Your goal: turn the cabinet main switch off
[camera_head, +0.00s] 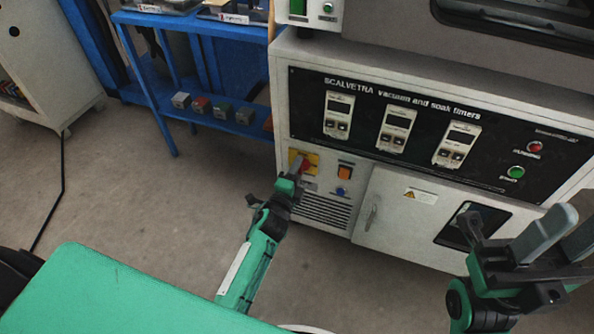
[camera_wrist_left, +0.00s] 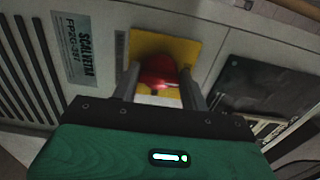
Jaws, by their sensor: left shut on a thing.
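The main switch is a red knob (camera_head: 307,167) on a yellow plate (camera_head: 312,157), low on the left of the cabinet front (camera_head: 400,190). In the left wrist view the red knob (camera_wrist_left: 158,70) sits between my two fingers, in front of the yellow plate (camera_wrist_left: 185,48). My left gripper (camera_head: 297,168) is shut on the knob, and the fingers hide part of it in the head view. It also shows in the left wrist view (camera_wrist_left: 161,88). My right gripper (camera_head: 566,236) is open and empty, in front of the cabinet at the lower right.
An orange switch (camera_head: 344,173) and a blue button (camera_head: 340,191) are just right of the main switch. Timers (camera_head: 396,130), a red lamp (camera_head: 535,147) and a green button (camera_head: 516,172) are above right. A blue shelf (camera_head: 205,113) stands at left. Floor between is clear.

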